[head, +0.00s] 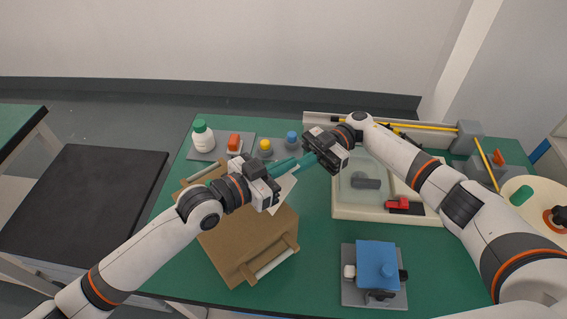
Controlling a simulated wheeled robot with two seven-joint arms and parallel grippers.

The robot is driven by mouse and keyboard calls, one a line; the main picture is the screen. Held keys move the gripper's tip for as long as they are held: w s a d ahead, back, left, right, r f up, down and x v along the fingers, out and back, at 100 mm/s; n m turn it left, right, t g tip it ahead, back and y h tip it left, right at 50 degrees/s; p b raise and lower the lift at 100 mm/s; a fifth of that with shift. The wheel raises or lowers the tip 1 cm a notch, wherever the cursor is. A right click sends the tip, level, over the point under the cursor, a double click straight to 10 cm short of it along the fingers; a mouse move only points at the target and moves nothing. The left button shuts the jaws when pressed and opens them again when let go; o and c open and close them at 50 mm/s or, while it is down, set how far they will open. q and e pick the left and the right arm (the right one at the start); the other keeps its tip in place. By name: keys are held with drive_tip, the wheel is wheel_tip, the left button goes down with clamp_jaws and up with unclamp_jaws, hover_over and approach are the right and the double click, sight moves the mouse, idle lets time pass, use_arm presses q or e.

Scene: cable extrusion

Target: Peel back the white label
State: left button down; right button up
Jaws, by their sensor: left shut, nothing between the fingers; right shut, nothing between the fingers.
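A small white label (285,190) shows beside my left gripper, over the upper right part of a brown box (240,238). I cannot tell how much of it is attached to the box. My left gripper (282,168) is shut and empty, its teal fingers pointing right above the box's far edge. My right gripper (303,162) is shut and empty, its teal fingers pointing left and close to the left ones. Whether the fingers touch each other is unclear. The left gripper's body hides part of the box and possibly part of the label.
A white bottle with a green cap (203,136), an orange item (234,142), a yellow knob (265,147) and a blue knob (292,138) stand behind. A pale tray (345,212) is right, a blue device (376,263) front right. Green table (310,275) is bare between box and device.

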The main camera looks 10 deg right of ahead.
use_arm(q)
drive_tip(key=shift+a+f, duration=0.2)
drive_tip(key=shift+f, duration=0.25)
use_arm(e)
drive_tip(key=o, duration=1)
drive_tip(key=shift+s+a+r, duration=0.15)
drive_tip(key=shift+a+r, duration=0.2)
drive_tip(key=shift+r, duration=0.05)
drive_tip(key=shift+d, duration=0.1)
